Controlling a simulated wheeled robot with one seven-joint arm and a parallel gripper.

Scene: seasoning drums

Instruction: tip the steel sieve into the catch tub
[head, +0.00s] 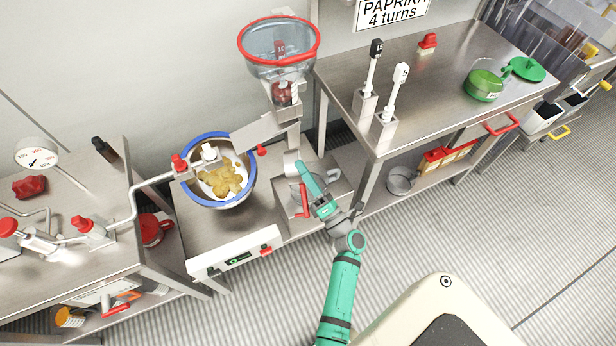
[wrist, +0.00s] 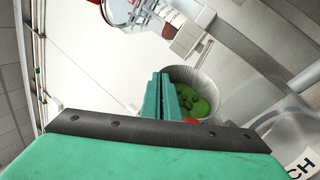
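In the head view my gripper (head: 304,170) is over a steel stand right of the scale, beside a red handle (head: 303,200). I cannot surely pick out the catch tub; a label ending in "CH" (wrist: 300,165) shows at the wrist view's lower right.
A red-rimmed clear hopper (head: 262,62) stands above.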

